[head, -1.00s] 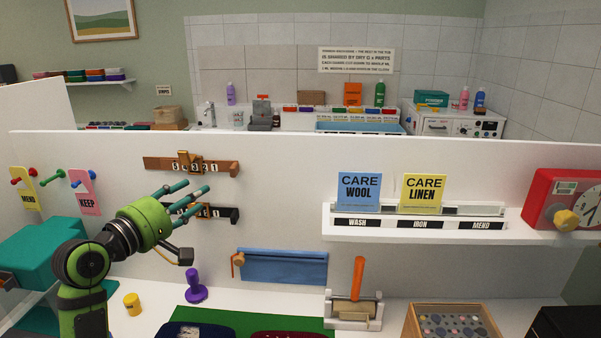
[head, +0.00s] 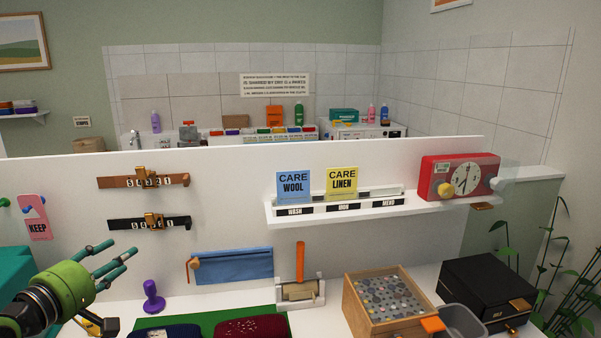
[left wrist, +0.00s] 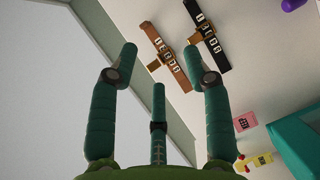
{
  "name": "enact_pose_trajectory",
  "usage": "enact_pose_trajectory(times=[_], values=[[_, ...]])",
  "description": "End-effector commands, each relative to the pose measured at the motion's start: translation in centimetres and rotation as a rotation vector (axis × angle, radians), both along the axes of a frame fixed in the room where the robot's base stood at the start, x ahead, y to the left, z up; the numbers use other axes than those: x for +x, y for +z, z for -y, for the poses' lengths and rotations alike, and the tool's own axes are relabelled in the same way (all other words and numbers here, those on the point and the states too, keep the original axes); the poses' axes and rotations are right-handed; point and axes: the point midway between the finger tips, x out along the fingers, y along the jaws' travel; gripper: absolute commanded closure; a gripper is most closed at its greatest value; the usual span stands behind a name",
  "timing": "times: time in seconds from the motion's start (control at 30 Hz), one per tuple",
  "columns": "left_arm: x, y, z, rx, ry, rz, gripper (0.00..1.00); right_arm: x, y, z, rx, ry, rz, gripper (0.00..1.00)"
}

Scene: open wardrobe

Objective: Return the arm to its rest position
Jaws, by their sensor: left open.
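My left gripper (head: 118,258) is at the lower left of the head view, with its green wrist and teal fingers pointing right toward the white panel. Its fingers are spread and empty, and it appears apart from everything. In the left wrist view the open fingers (left wrist: 160,62) stand in front of the panel. Beyond them are the brown number bar (left wrist: 168,52) and the black number bar (left wrist: 205,40). In the head view the brown bar (head: 120,183) and black bar (head: 125,225) hang on the panel above the gripper. My right gripper is not in view.
A purple stamp (head: 153,300), a blue cloth roll (head: 235,266) and dark folded garments (head: 250,329) are right of the gripper. A wooden button box (head: 352,303) and black box (head: 470,275) stand farther right. A pink KEEP tag (head: 37,220) hangs at left.

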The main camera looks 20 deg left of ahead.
Motion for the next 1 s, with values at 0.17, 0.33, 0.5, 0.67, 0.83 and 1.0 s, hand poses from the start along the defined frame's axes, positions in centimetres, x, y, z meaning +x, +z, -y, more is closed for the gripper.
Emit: enact_pose_trajectory(times=[0.17, 0.33, 0.5, 0.67, 0.83, 1.0], values=[[1.1, -6.6, 3.6, 0.176, -0.073, -0.202, 0.51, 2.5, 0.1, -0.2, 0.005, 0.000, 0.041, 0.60], [0.5, -14.6, 8.4, 0.404, -0.209, -0.435, 0.51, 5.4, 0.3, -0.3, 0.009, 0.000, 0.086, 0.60], [-3.4, -23.9, 15.4, 0.712, -0.469, -0.690, 0.51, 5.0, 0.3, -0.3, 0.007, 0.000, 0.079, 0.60], [-7.9, -29.0, 20.7, 0.942, -0.710, -0.824, 0.51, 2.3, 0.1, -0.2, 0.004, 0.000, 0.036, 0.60], [-12.5, -32.0, 25.1, 1.120, -0.936, -0.893, 0.51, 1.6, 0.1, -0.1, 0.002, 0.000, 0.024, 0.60], [-17.1, -33.6, 29.0, 1.268, -1.154, -0.917, 0.51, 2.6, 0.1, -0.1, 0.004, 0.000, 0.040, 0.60]])
